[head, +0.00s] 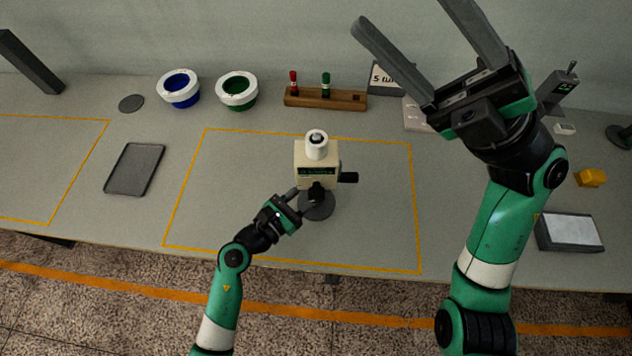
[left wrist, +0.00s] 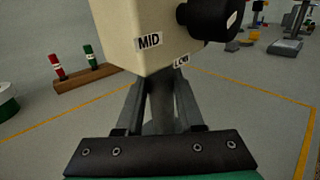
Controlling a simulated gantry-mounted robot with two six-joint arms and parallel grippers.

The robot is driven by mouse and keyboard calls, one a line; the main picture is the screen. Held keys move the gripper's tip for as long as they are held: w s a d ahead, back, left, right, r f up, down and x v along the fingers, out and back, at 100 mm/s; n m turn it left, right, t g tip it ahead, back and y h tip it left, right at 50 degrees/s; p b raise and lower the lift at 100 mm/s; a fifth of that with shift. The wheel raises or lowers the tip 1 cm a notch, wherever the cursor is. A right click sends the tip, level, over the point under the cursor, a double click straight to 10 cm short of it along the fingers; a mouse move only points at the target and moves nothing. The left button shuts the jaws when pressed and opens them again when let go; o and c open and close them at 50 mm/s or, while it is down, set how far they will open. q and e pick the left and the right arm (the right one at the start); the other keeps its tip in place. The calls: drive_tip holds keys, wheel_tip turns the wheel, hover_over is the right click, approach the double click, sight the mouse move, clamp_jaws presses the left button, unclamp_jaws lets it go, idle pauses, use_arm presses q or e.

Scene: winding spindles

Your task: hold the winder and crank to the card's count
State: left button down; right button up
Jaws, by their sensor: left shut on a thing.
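The winder (head: 316,166) is a cream box with a white spool (head: 316,145) on top and a black crank handle (head: 348,177) on its right side. It stands upright on a dark round base (head: 318,206) inside the yellow-lined area. My left gripper (head: 305,200) is shut on the winder's dark post, below the box; the left wrist view shows the fingers (left wrist: 160,105) on both sides of the post and labels "MID" and "LOW" on the box. The card (head: 386,78) at the back reads "5 tu", the rest hidden behind my right gripper (head: 415,25), which is raised, open and empty.
A wooden rack (head: 326,98) holds a red and a green spindle. A dark tray (head: 134,168) lies left. A yellow block (head: 591,178) and a grey-topped box (head: 569,233) are right.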

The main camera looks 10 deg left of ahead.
drive_tip(key=w+f+m+h, duration=0.2)
drive_tip(key=w+f+h, duration=0.2)
drive_tip(key=f, duration=0.6)
drive_tip(key=m+h, duration=0.6)
drive_tip(key=m, duration=0.2)
approach(354, 177)
drive_tip(key=x, duration=0.7)
drive_tip(key=f+x, duration=0.1)
drive_tip(key=x, duration=0.2)
drive_tip(key=shift+w, duration=0.3)
drive_tip(key=shift+d, duration=0.1)
clamp_jaws()
